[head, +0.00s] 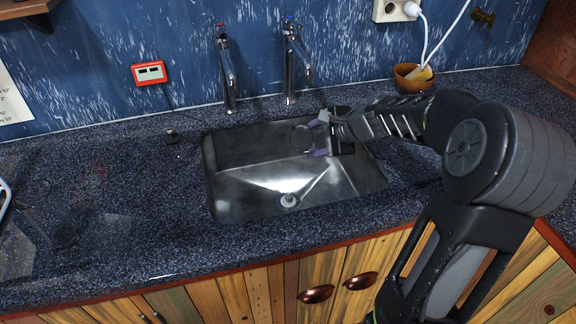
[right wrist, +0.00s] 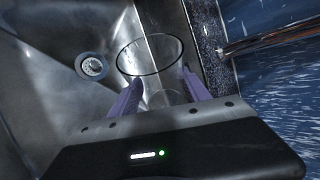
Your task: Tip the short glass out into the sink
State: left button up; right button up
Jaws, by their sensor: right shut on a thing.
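My right gripper (head: 318,139) is shut on the short glass (head: 302,136), a clear, see-through tumbler, over the back of the steel sink (head: 232,205). In the right wrist view the purple fingers of the gripper (right wrist: 160,88) sit on either side of the glass (right wrist: 150,74), whose dark round rim faces the sink's inside. The sink's drain (right wrist: 92,66) shows to the left of the rim. I cannot tell the glass's exact tilt or whether anything is in it. My left gripper is not in view.
Two tall taps (head: 229,75) (head: 290,65) rise behind the sink. A brown bowl (head: 408,80) stands at the back right, below a socket with white cables. Faint clear shapes (head: 22,245) show on the counter at left. The counter between them and the sink looks clear.

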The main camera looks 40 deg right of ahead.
jog(key=shift+f+m+y+b, duration=0.45)
jog(key=shift+f+m+y, duration=0.05)
jog(key=shift+f+y, duration=0.3)
jog(key=shift+d+f+m+y+b, duration=0.15)
jog(key=shift+f+m+y+b, duration=0.25)
jog(key=shift+f+y, duration=0.25)
jog(key=d+r+m+y+p, duration=0.1)
jog(key=r+p, duration=0.1)
jog(key=d+r+y+p, duration=0.1)
jog(key=r+p, duration=0.1)
jog(key=p, duration=0.1)
jog(key=r+m+y+p, duration=0.1)
jog(key=r+y+p, duration=0.1)
jog(key=shift+w+d+r+m, duration=0.2)
jog(key=shift+d+m, duration=0.1)
jog(key=shift+d, duration=0.1)
jog(key=p, duration=0.3)
jog(key=y+p, duration=0.1)
jog(key=p, duration=0.3)
jog(key=shift+w+d+r+m, duration=0.15)
jog(key=shift+d+m, duration=0.1)
jog(key=shift+m, duration=0.15)
jog(key=shift+d+y+p, duration=0.1)
jog(key=shift+y+p, duration=0.25)
jog(key=shift+p, duration=0.6)
